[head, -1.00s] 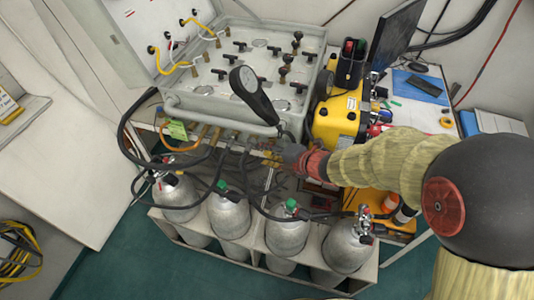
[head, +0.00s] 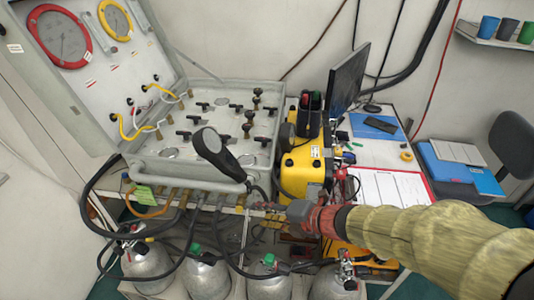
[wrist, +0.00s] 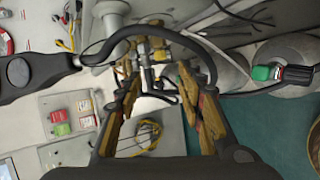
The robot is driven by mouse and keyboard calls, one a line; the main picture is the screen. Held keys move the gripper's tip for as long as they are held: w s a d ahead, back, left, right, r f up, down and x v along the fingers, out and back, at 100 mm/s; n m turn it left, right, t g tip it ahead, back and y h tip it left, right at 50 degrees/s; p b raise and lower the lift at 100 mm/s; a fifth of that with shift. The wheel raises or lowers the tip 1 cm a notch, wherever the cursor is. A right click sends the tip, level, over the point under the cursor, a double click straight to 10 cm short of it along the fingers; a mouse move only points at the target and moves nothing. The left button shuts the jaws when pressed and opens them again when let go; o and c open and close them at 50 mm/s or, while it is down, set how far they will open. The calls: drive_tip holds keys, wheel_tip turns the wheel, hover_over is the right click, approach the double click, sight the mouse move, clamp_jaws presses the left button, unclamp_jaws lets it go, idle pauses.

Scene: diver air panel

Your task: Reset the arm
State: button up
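My arm reaches in from the right in the head view. My gripper (head: 262,206) is at the front edge of the grey air panel (head: 180,172), near its right corner and above the cylinders. In the wrist view its two fingers (wrist: 163,108) stand apart, with nothing clearly held between them. Hoses and metal fittings (wrist: 145,55) lie beyond the fingertips. A black paddle-shaped piece (head: 215,150) on a cable rises beside the gripper, in front of the panel face. It also shows at the left of the wrist view (wrist: 30,75). Whether the fingers touch any hose is unclear.
Grey cylinders (head: 207,280) stand below in a rack, with black hoses looping above them. A yellow unit (head: 303,170) and a monitor (head: 346,78) stand right of the panel. A white desk (head: 385,150) holds papers. Two gauges (head: 62,38) are on the upright panel.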

drive_tip(key=w+d+r+m+t+h, duration=0.4)
drive_tip(key=w+d+r+m, duration=0.25)
drive_tip(key=d, duration=0.25)
drive_tip(key=s+d+r+m+t+h, duration=0.1)
drive_tip(key=s+d+r+m+h, duration=0.15)
drive_tip(key=d+m, duration=0.35)
drive_tip(key=s+d+r+m+h, duration=0.1)
drive_tip(key=d+r+m+h, duration=0.3)
drive_tip(key=d, duration=0.3)
drive_tip(key=s+d+m+g+h, duration=0.2)
drive_tip(key=s+d+m, duration=0.2)
drive_tip(key=s+m, duration=0.4)
drive_tip(key=s+a+f+m+g+y, duration=0.1)
drive_tip(key=s+a+m, duration=0.1)
drive_tip(key=s, duration=0.4)
drive_tip(key=s+a+f+m+g+y, duration=0.1)
drive_tip(key=s+m+g, duration=0.1)
drive_tip(key=s+m, duration=0.3)
drive_tip(key=shift+s+a, duration=0.35)
drive_tip(key=shift+s, duration=0.8)
